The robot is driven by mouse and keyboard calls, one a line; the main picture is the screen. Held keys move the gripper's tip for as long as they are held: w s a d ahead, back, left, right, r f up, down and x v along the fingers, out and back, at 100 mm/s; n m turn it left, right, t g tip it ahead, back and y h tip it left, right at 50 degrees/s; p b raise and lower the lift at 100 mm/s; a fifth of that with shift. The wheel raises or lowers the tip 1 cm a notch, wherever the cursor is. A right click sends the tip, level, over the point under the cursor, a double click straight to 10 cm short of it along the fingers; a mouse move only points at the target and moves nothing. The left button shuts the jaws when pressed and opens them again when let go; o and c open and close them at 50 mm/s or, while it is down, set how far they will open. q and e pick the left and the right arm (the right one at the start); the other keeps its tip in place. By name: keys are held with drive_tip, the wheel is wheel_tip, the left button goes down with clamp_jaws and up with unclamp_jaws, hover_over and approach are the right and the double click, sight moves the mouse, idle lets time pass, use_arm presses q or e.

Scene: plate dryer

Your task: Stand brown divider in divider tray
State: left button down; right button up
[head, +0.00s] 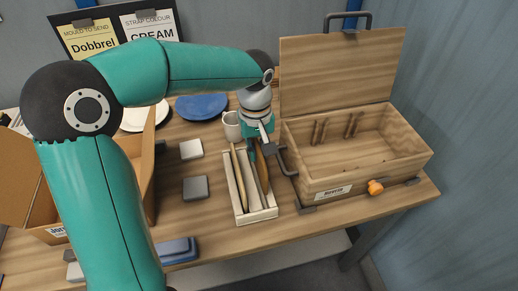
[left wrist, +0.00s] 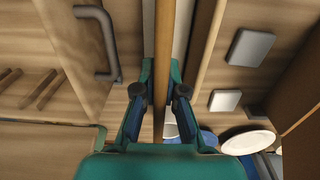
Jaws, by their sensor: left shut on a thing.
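The divider tray (head: 268,214) is a long, narrow pale box in the middle of the table. A light tan divider (head: 240,182) and a pale divider (head: 252,190) show in it. The brown divider (head: 264,177) is at the tray's right side. My left gripper (head: 264,149) is at its far end, shut on it. In the left wrist view the brown divider (left wrist: 164,50) runs between the fingers of my left gripper (left wrist: 160,92). I cannot tell whether its lower edge touches the tray floor. My right gripper is not in view.
An open wooden case (head: 365,165) with a raised lid and black handle stands close to the right. A white mug (head: 231,126) and blue plate (head: 201,107) are behind. A cardboard box (head: 143,165) is left; grey blocks (head: 196,188) lie between it and the tray.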

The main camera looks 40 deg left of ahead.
sight(256, 142)
use_arm(q)
drive_tip(key=shift+s+f+b, duration=0.1)
drive_tip(key=shift+f+b, duration=2.15)
drive_tip(key=shift+f, duration=0.65)
drive_tip(key=c, duration=1.2)
unclamp_jaws()
wheel_tip(256, 142, up, 12)
drive_tip(key=shift+f, duration=0.1)
